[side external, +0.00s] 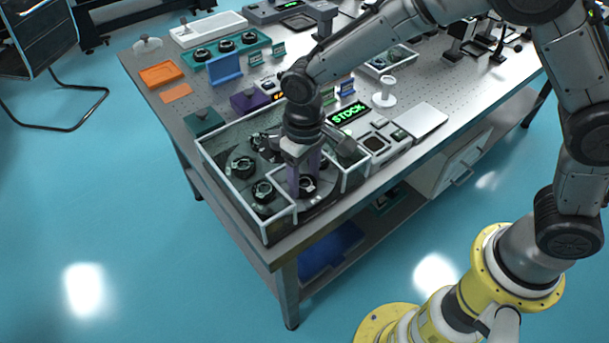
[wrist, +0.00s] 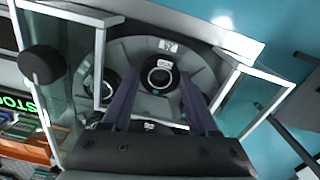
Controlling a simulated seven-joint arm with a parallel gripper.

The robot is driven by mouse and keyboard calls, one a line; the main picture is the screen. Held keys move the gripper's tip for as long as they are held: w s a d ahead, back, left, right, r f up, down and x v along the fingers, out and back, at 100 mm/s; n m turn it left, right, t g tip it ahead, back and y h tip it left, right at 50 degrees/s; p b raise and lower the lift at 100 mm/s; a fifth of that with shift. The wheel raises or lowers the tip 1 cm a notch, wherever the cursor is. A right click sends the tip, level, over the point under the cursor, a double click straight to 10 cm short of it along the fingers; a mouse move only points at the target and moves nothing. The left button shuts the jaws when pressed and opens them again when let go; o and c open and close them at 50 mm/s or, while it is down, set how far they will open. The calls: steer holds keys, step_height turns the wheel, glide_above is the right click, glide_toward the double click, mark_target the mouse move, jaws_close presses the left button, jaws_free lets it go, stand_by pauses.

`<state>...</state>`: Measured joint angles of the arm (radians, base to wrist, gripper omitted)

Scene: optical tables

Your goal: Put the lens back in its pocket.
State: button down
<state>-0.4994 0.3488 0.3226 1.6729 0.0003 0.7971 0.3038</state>
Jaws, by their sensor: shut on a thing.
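The lens (wrist: 158,76) is a round black-rimmed piece with a clear centre, between my fingertips in the wrist view. In the side view the lens (side external: 308,185) shows dark and partly hidden at the foot of my fingers. My gripper (side external: 303,187) points down with its purple fingers shut on the lens; its fingers also show in the wrist view (wrist: 158,88). It is inside a glass-walled case, low over a grey round holder (wrist: 205,78). I cannot tell whether the lens touches the holder or which pocket is under it.
White-framed glass walls (side external: 232,195) stand close around my gripper, with a gap at the front. Other black round pieces (side external: 263,191) sit inside the case at left. A green-lit STOCK sign (side external: 349,112) and a grey device (side external: 378,142) stand at right.

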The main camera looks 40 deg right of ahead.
mark_target(304, 182)
steer(key=shift+c, duration=0.8)
jaws_free()
steer(key=shift+f, duration=0.15)
step_height(304, 182, up, 12)
steer(key=s+d+r+t, duration=0.1)
steer(key=s+d+r, duration=0.3)
steer(key=d+r, duration=0.3)
steer(key=s+d+f+m+t, duration=0.1)
steer(key=s+d+t, duration=0.3)
steer(key=s+d, duration=0.9)
steer(key=s+m, duration=0.1)
steer(key=s, duration=0.3)
steer(key=shift+d+f+t, duration=0.15)
steer(key=shift+d+t, duration=0.1)
steer(key=shift+t, duration=0.05)
